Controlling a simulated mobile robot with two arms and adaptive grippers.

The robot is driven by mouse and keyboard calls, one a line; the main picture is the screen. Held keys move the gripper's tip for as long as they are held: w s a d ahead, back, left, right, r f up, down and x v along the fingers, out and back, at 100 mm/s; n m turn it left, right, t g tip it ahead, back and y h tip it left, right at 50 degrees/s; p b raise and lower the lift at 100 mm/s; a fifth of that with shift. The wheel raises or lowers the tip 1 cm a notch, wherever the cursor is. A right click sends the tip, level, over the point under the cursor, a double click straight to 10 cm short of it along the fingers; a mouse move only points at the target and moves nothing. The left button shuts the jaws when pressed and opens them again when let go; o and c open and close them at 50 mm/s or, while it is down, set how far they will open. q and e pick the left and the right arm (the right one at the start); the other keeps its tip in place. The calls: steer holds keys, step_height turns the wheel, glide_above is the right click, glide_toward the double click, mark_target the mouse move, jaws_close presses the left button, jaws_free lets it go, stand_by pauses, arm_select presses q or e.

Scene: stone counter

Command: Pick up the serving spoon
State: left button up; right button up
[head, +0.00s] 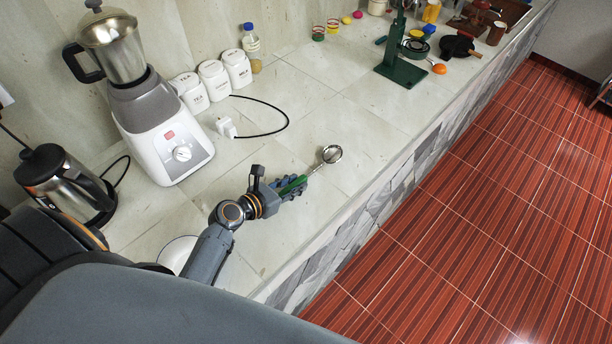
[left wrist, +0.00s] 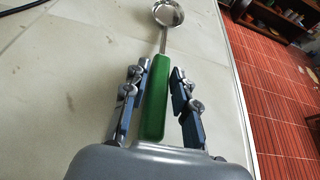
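The serving spoon (head: 331,155) has a round metal bowl, a thin metal neck and a green handle. It lies on the stone counter (head: 300,215), pointing away from my left arm. My left gripper (head: 290,187) is at the green handle. In the left wrist view, the green handle (left wrist: 155,100) runs between the two fingers of the left gripper (left wrist: 159,88). The fingers are apart, with a visible gap on the right side of the handle and a narrower one on the left. The spoon's bowl (left wrist: 168,13) is beyond the fingertips. My right gripper is not in view.
A white blender (head: 165,140), several white canisters (head: 213,80) and a bottle (head: 251,45) stand near the wall. A kettle (head: 65,185) is at the left, near a white plate (head: 176,252). A green stand (head: 401,70) is farther back. The counter's front edge is right of the spoon.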

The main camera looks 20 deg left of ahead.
arm_select(q)
jaws_close()
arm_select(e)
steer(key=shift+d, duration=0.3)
